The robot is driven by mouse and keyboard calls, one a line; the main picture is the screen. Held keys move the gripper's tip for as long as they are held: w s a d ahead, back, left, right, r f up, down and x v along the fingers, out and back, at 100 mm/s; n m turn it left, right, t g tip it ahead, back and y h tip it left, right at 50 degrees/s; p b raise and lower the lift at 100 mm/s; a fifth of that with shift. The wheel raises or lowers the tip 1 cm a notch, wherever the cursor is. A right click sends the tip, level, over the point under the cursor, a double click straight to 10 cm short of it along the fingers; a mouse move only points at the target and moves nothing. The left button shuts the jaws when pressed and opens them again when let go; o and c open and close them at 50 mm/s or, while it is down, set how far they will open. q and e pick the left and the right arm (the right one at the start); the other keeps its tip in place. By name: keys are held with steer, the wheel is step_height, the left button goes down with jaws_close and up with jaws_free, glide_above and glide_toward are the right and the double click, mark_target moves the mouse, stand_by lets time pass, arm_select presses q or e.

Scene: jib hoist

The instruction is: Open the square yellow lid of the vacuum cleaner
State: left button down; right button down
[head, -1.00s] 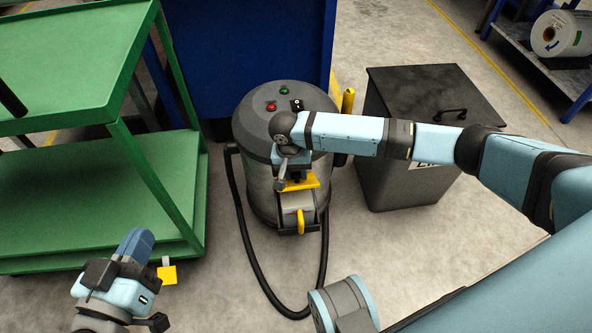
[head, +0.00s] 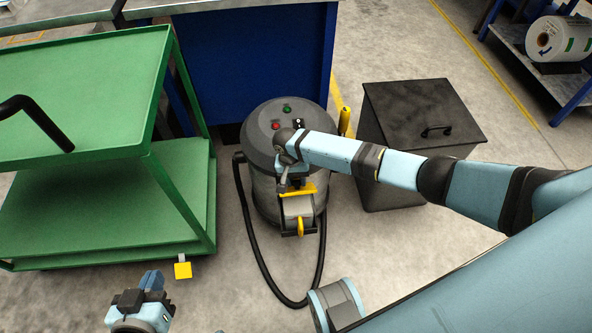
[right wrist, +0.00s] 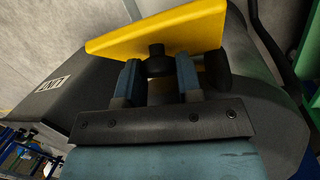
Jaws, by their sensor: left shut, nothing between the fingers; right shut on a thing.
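The vacuum cleaner (head: 262,188) is a round grey drum with a dark top. Its yellow lid (head: 302,191) shows as a narrow slanted band above a grey box on the drum's front. The lid also shows close up in the right wrist view (right wrist: 160,34), with a black knob (right wrist: 157,62) on it. My right gripper (head: 292,180) is over the lid, partly hidden by its arm. In the right wrist view its fingers (right wrist: 158,80) are shut on the knob. I cannot tell the lid's exact angle. My left gripper (head: 151,281) is shut and empty, low at left.
A green cart (head: 105,195) stands at left, with a yellow pedal (head: 183,270) by its corner. A dark lidded bin (head: 420,125) is right of the vacuum. A black hose (head: 250,255) loops on the floor. A blue bench (head: 255,60) stands behind.

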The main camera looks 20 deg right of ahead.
steer(key=shift+s+a, duration=0.25)
steer(key=shift+a, duration=0.05)
steer(key=c, duration=0.9)
jaws_free()
steer(key=shift+o, duration=0.6)
steer(key=shift+d, duration=0.15)
steer(key=p+v, duration=0.4)
steer(key=v, duration=0.9)
steer(key=shift+w+r, duration=0.15)
steer(key=shift+r, duration=0.2)
